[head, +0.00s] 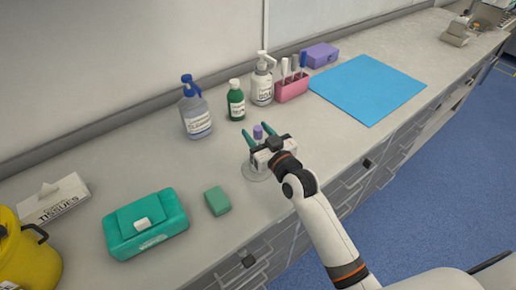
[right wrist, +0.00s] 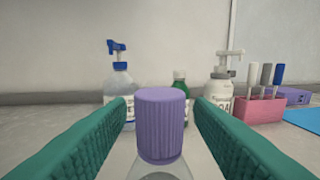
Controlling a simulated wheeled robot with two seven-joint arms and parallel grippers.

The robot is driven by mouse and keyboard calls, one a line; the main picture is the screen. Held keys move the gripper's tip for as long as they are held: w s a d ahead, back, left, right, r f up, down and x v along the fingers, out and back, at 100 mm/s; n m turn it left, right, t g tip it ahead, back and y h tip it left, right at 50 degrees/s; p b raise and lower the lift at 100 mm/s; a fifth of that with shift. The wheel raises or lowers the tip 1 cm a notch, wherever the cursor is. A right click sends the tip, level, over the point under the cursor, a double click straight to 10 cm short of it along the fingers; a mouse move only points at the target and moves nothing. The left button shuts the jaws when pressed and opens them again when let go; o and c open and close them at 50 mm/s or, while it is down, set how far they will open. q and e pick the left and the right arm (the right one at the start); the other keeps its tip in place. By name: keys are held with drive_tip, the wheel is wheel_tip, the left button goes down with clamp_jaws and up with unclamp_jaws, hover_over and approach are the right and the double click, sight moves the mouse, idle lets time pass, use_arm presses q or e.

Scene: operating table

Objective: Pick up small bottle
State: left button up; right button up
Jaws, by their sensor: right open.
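A small bottle with a ribbed purple cap (right wrist: 160,125) and a clear body stands upright in the right wrist view. Its cap (head: 257,131) also shows in the head view, with most of its body hidden behind my gripper. My right gripper (head: 256,134) is open, its two green fingers pointing toward the back of the counter. In the right wrist view the fingers are on either side of the cap, with a visible gap at each side. My left gripper is not in view.
Behind stand a blue-topped spray bottle (head: 196,112), a green bottle (head: 236,104), a white pump bottle (head: 262,86) and a pink rack (head: 292,88). A clear round dish-like object (head: 254,173) shows under my gripper. A green sponge (head: 217,201) and a teal wipes pack (head: 146,224) lie left.

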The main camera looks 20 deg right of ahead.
drive_tip(key=shift+x, duration=1)
clamp_jaws()
